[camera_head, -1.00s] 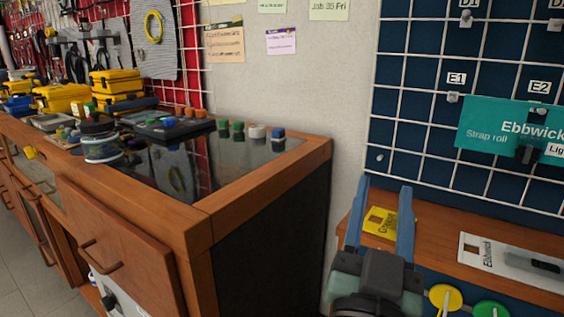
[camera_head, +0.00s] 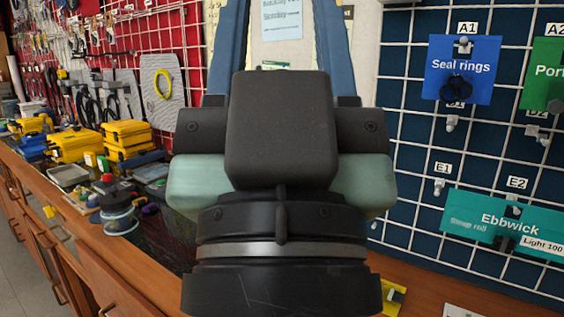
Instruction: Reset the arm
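My gripper (camera_head: 281,20) is raised close in front of the camera and fills the middle of the head view. Its two blue fingers point up and stand well apart, with their tips cut off by the top edge. Only the wall and a pale blue note (camera_head: 281,18) behind show between them, so it looks open and empty. Its dark body and pale green sides hide much of the bench top and wall.
On the right, a blue pegboard (camera_head: 415,160) holds a "Seal rings" card (camera_head: 462,68) and a teal "Ebbwick" card (camera_head: 500,223). A yellow card (camera_head: 394,297) lies below.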

